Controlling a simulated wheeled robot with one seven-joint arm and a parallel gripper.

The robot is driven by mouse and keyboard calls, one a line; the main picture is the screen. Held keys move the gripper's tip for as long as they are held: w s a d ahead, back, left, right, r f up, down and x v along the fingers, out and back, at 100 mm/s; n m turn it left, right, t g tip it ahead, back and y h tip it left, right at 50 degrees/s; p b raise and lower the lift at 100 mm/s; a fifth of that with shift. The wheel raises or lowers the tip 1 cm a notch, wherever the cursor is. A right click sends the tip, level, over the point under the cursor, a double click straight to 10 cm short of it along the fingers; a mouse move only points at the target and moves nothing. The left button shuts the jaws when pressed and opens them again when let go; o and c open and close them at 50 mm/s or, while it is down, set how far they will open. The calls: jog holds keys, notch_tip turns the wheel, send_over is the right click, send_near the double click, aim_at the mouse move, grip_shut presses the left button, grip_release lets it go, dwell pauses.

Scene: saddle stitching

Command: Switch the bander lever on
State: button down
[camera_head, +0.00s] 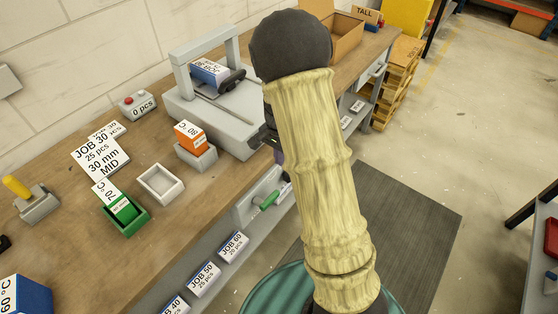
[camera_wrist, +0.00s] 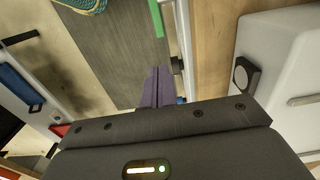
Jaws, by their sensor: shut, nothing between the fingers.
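The grey bander-like machine (camera_head: 232,128) with an arch stands on the bench; its body also fills the right of the wrist view (camera_wrist: 278,50). A black knob (camera_wrist: 245,75) sits on its side. A green handle (camera_head: 266,200) is on a pale panel at the bench front; a green bar (camera_wrist: 158,18) shows in the wrist view. My gripper (camera_wrist: 157,88) has its purple fingers shut and empty, close to a small black knob (camera_wrist: 177,65) at the bench edge. I cannot tell whether they touch. In the head view my arm hides most of the gripper. Which part is the lever is unclear.
A yellow-handled lever (camera_head: 16,187) on a grey base stands at the bench's left. An orange box (camera_head: 190,138), a white tray (camera_head: 161,184), a green bin (camera_head: 127,216) and a red-button box (camera_head: 140,104) stand on the bench. A dark mat (camera_head: 420,235) covers clear floor at right.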

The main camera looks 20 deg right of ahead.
jog(key=s+a+r+n+t, duration=0.1)
jog(key=s+r+n, duration=0.3)
jog(key=s, duration=0.4)
jog(key=s+a+r+n+t, duration=0.1)
jog(key=s+r+n, duration=0.4)
jog(key=s, duration=0.3)
jog(key=shift+s+a+n+t, duration=0.2)
jog(key=shift+a+n+t, duration=0.1)
jog(key=shift+n, duration=0.6)
